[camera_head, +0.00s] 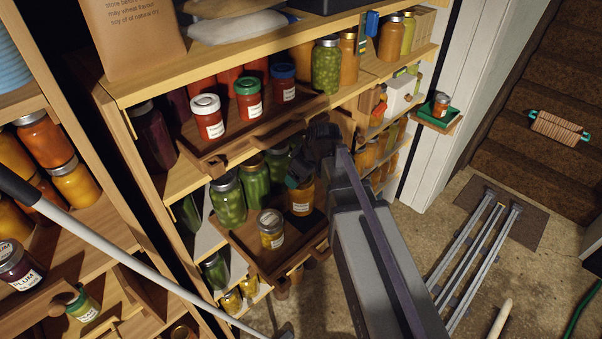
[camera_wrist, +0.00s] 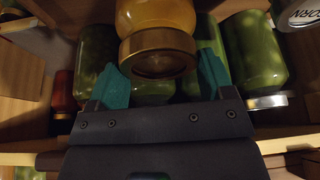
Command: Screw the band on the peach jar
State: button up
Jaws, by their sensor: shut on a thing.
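The peach jar (camera_head: 301,200), orange with a pale label, stands upright on the lower pull-out wooden tray. It also shows in the wrist view (camera_wrist: 157,17), inverted. The gold band (camera_wrist: 158,50) is around its mouth; how far it is threaded cannot be told. My gripper (camera_head: 301,178) comes from above and is shut on the band. Its teal fingers sit on either side of the band in the wrist view. In the head view my gripper and arm hide the band and the top of the jar.
A yellow corn jar (camera_head: 271,230) stands on the tray just left of the peach jar. Green jars (camera_head: 228,203) crowd behind it. An upper tray (camera_head: 240,138) with red jars (camera_head: 208,121) overhangs close by.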

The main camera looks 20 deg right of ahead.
jog(key=shift+m+t+h, duration=0.4)
jog(key=shift+m+h, duration=0.3)
jog(key=shift+m, duration=1.6)
jog(key=shift+m, duration=0.5)
jog(key=m+h, duration=0.2)
jog(key=m, duration=0.3)
jog(key=o, duration=1)
jog(key=p+v, duration=1)
jog(key=shift+s+a+r, duration=0.15)
jog(key=shift+a+r, duration=0.05)
jog(key=shift+r, duration=0.2)
